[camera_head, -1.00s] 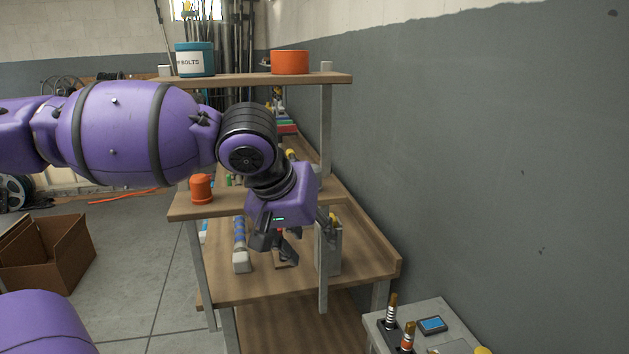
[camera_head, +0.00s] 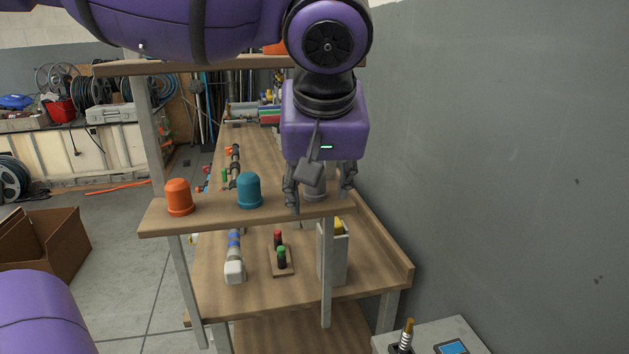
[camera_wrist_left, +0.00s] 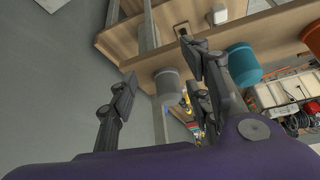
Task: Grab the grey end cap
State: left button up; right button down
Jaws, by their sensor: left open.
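The grey end cap (camera_head: 314,185) stands on the middle shelf, at the right end of a row with a teal cap (camera_head: 249,191) and an orange cap (camera_head: 179,198). My left gripper (camera_head: 319,198) is open above the shelf, with its fingers to either side of the grey cap in the head view. A finger link hides part of the cap there. In the left wrist view the grey cap (camera_wrist_left: 167,84) shows between the open fingers (camera_wrist_left: 158,85), and I see no contact. The teal cap (camera_wrist_left: 242,64) is beside the finger there. My right gripper is not in view.
The middle shelf (camera_head: 215,218) is narrow, with a post at its right. The workbench (camera_head: 215,296) below holds a pipe with a white end (camera_head: 235,270), a red and green button block (camera_head: 280,262) and a grey bin (camera_head: 334,262). A grey wall stands close on the right.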

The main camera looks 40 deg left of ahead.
pick_arm(q)
jog(key=w+a, duration=0.2)
jog(key=w, duration=0.1)
jog(key=w+a, duration=0.1)
jog(key=shift+w+a+f, duration=0.2)
jog(key=shift+a+f, duration=0.1)
jog(key=shift+f, duration=0.1)
jog(key=shift+w+f, duration=0.1)
jog(key=shift+f, duration=0.05)
jog(key=c, duration=1)
jog(key=shift+c, duration=0.2)
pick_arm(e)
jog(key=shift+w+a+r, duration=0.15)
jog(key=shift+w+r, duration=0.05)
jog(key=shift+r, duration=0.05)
